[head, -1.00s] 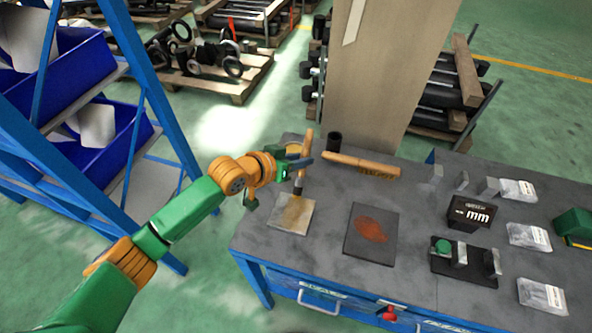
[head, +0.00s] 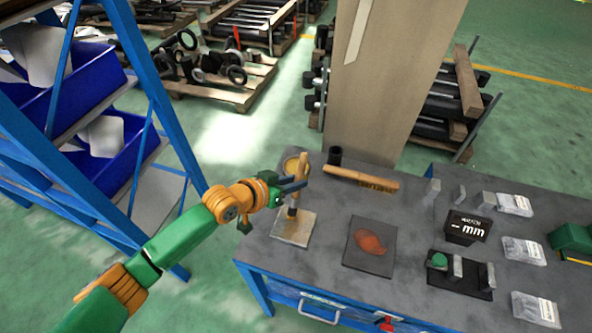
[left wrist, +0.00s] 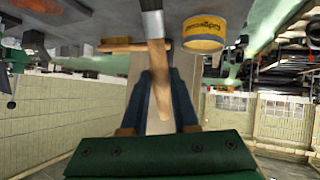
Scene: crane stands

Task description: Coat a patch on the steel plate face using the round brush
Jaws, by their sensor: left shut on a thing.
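My left gripper (head: 290,187) is shut on the wooden handle of the round brush (head: 301,168). The brush stands nearly upright, its dark head pointing down at the back part of the steel plate (head: 284,236). I cannot tell whether the bristles touch the plate. The plate is pale with a tan-brown tint across its middle, and lies near the bench's left edge. In the left wrist view the brush handle (left wrist: 157,62) runs between my fingers, its grey ferrule at the top edge and its bristles out of view. My right gripper is not in view.
A yellow tin (head: 291,164) stands behind the brush; it also shows in the left wrist view (left wrist: 204,34). A dark plate with a rust-coloured patch (head: 369,243) lies to the right. A blue rack (head: 158,100) stands left.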

